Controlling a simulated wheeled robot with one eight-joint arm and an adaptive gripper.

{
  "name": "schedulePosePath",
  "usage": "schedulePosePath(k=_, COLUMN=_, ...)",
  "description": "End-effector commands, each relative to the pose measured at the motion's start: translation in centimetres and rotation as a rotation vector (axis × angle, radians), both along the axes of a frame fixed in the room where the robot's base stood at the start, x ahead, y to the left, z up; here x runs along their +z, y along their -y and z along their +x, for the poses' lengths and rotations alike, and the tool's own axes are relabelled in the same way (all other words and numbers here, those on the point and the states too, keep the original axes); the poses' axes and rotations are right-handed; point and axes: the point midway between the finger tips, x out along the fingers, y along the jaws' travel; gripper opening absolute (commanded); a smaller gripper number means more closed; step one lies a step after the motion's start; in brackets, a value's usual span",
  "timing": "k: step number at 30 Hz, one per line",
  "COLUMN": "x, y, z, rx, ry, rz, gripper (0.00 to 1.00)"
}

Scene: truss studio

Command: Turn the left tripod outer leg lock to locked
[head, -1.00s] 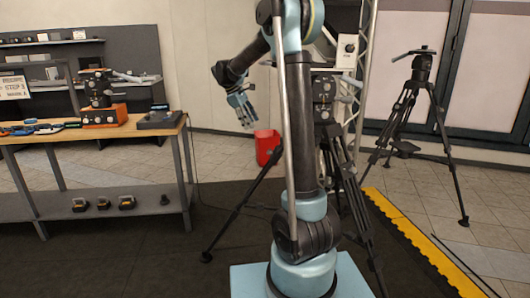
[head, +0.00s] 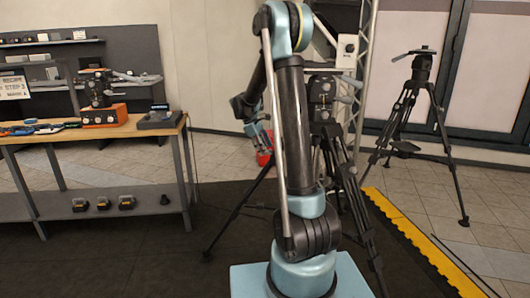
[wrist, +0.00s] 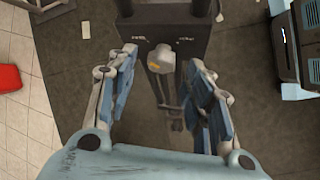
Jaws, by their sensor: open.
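The left tripod (head: 348,190) stands behind my arm in the head view, its legs spread and partly hidden by my arm. In the wrist view, a pale grey lock knob (wrist: 161,59) with a small yellow mark sits on a dark leg block (wrist: 190,38). My gripper (wrist: 163,66) is open, with one finger to each side of the knob. I see a gap on both sides and no clear contact. In the head view my gripper (head: 259,138) is small, beside the tripod's upper legs. I cannot tell the lock's setting from its angle.
A red bin (head: 265,158) stands behind my gripper and shows at the wrist view's left edge (wrist: 9,78). A workbench (head: 90,137) with tools is at the left. Another tripod (head: 422,100) stands at the right, beyond a yellow floor strip (head: 410,235).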

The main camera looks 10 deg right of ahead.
Motion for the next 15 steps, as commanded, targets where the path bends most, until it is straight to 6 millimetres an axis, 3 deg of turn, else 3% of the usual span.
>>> schedulePosePath(k=6, x=-1.5, y=0.8, z=0.1, rx=-0.001, ry=0.0, rz=0.0, gripper=0.47)
schedulePosePath(k=15, x=-1.6, y=0.8, z=0.1, rx=-0.001, ry=0.0, rz=0.0, gripper=0.47)
